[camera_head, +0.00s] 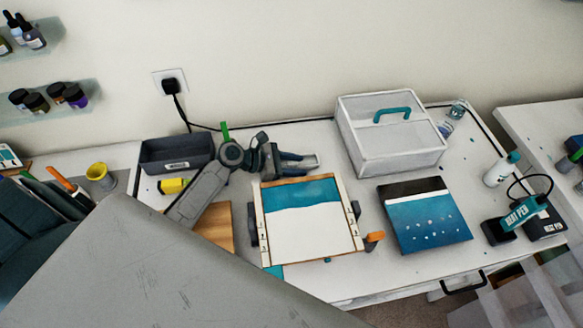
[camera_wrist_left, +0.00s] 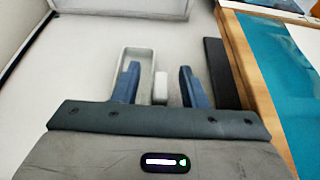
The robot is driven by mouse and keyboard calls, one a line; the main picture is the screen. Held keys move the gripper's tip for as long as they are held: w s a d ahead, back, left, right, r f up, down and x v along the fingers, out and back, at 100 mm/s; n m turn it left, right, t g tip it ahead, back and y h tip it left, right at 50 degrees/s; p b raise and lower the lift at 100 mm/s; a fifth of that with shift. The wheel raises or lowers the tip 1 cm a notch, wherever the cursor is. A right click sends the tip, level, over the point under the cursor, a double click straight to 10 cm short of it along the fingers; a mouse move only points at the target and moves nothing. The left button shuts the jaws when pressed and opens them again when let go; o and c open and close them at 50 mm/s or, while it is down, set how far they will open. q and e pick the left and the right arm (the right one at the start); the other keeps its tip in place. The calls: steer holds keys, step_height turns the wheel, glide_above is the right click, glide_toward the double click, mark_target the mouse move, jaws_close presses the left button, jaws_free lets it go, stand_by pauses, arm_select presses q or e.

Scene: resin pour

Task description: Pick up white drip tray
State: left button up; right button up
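The white drip tray (camera_wrist_left: 150,60) is a small shallow tray with a raised rim, lying on the white tabletop in the left wrist view. A short pale block (camera_wrist_left: 160,88), perhaps part of it, sits between the fingers. My left gripper (camera_wrist_left: 157,85) is open, its two blue fingers apart on either side of that block. The left finger overlaps the tray and hides part of it. In the head view my left gripper (camera_head: 297,162) is low behind the wooden frame, with part of the tray (camera_head: 309,162) by its fingertips. My right gripper is not in view.
The wood-framed teal and white panel (camera_head: 312,232) is close to my left gripper. A dark bar (camera_wrist_left: 221,73) stands right of the fingers. A clear box with a teal handle (camera_head: 395,155), a blue painted panel (camera_head: 425,225) and a dark bin (camera_head: 175,165) surround the area.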

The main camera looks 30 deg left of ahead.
arm_select(q)
steer(key=shift+s, duration=0.1)
jaws_close()
steer(key=shift+r, duration=0.1)
